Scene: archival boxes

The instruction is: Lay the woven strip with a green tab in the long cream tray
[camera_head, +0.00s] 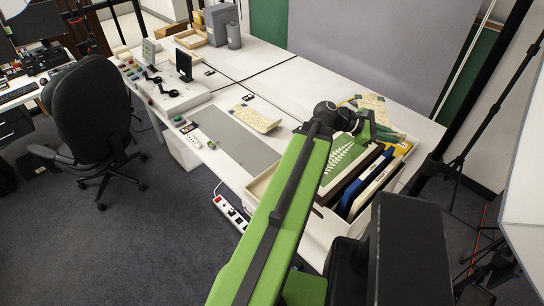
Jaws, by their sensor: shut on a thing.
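My gripper (367,124) is at the end of my green arm, over the right part of the long white table. It is shut on a cream patterned woven strip (374,104), which shows just behind it with green at its left end. My wrist hides the fingertips and part of the strip. A second cream patterned strip (254,118) lies on the table left of my arm. A cream tray wall (262,183) shows at the table's front edge, partly hidden by my arm; I cannot tell its full length.
Upright brown, blue and yellow folders (375,183) stand close below my gripper, by a green sheet with a white fern (342,158). A grey mat (235,138) lies to the left. Wooden trays (193,39) and a grey box (221,24) stand far back. The table's back middle is clear.

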